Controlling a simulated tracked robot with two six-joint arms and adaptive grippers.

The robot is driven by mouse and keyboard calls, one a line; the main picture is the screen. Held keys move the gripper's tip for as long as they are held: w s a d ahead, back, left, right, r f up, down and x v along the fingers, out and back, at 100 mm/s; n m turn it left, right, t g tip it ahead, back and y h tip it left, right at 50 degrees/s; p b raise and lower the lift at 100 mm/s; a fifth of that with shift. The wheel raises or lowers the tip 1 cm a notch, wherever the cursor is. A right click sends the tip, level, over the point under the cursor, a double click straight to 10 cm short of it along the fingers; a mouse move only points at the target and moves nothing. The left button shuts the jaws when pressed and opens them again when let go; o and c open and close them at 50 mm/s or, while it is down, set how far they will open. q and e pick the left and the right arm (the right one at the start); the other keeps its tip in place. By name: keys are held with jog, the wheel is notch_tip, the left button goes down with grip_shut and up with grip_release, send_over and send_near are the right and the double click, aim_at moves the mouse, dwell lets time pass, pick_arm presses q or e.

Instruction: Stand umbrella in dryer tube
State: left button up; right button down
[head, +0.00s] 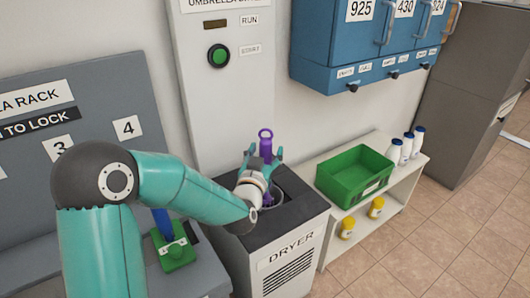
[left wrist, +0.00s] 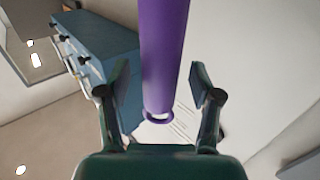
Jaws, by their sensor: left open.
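The purple umbrella (head: 265,146) stands about upright at the dryer (head: 292,250), with its ring end up. Its lower part shows inside the dark round opening of the dryer tube (head: 284,196); how deep it reaches is hidden. My left gripper (head: 265,156) is above the opening, with its fingers on either side of the umbrella. In the left wrist view the umbrella (left wrist: 164,55) runs between the spread fingers of the gripper (left wrist: 160,76), with visible gaps on both sides. The gripper is open. My right gripper is not in view.
A white shelf (head: 395,190) with a green bin (head: 354,172), white bottles (head: 406,147) and yellow jars (head: 347,228) stands right of the dryer. Blue mailboxes (head: 345,40) hang above. A grey umbrella rack (head: 95,95) is at left, with a green holder (head: 177,256). A green button (head: 218,56) is on the panel.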

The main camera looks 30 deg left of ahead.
pick_arm(q)
jog(key=v, duration=0.7)
jog(key=shift+s, duration=0.2)
jog(key=shift+d, duration=0.1)
dwell(0.4)
